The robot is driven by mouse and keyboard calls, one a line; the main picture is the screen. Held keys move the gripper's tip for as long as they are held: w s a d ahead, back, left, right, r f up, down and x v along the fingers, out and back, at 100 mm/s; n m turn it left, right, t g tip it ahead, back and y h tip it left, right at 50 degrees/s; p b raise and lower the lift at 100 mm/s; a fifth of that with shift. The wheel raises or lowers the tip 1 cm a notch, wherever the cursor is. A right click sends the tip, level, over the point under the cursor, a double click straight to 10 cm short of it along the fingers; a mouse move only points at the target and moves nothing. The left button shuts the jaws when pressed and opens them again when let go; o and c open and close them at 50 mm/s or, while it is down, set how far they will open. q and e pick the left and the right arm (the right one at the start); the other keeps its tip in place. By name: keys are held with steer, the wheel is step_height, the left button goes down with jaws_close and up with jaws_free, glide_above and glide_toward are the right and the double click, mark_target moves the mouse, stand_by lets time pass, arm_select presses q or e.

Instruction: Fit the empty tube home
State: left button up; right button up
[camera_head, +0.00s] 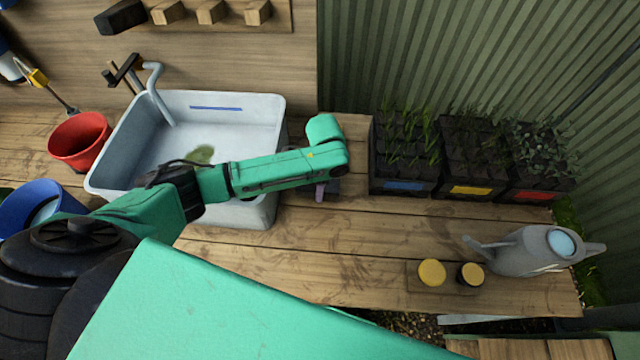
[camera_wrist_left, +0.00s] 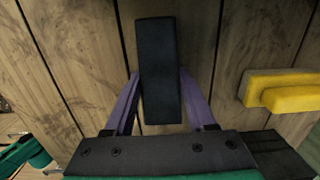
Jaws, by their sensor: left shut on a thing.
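A dark, square-sided tube (camera_wrist_left: 158,60) is between the purple fingers of my left gripper (camera_wrist_left: 160,78) in the left wrist view, over the wooden bench. The fingers are shut on it. In the head view my left gripper (camera_head: 321,190) is mostly hidden under its own green arm, between the sink and the trays; a little dark material (camera_head: 333,186) shows beside the fingers. Whether the tube touches the bench cannot be told. Dark trays of plant tubes stand to the right, with a blue label (camera_head: 403,186), a yellow label (camera_head: 471,190) and a red label (camera_head: 533,196).
A grey sink (camera_head: 270,207) with a tap stands left of the gripper. A watering can (camera_head: 535,250) and two yellow-topped jars (camera_head: 432,272) stand front right. A red bucket (camera_head: 80,140) and a blue bucket (camera_head: 40,207) are at left. The bench (camera_head: 350,250) between is clear.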

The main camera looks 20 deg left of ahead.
arm_select(q)
steer(key=o, duration=1.3)
steer(key=shift+o, duration=0.2)
step_height(320, 180, up, 12)
steer(key=shift+d+b, duration=0.3)
steer(key=shift+b, duration=0.1)
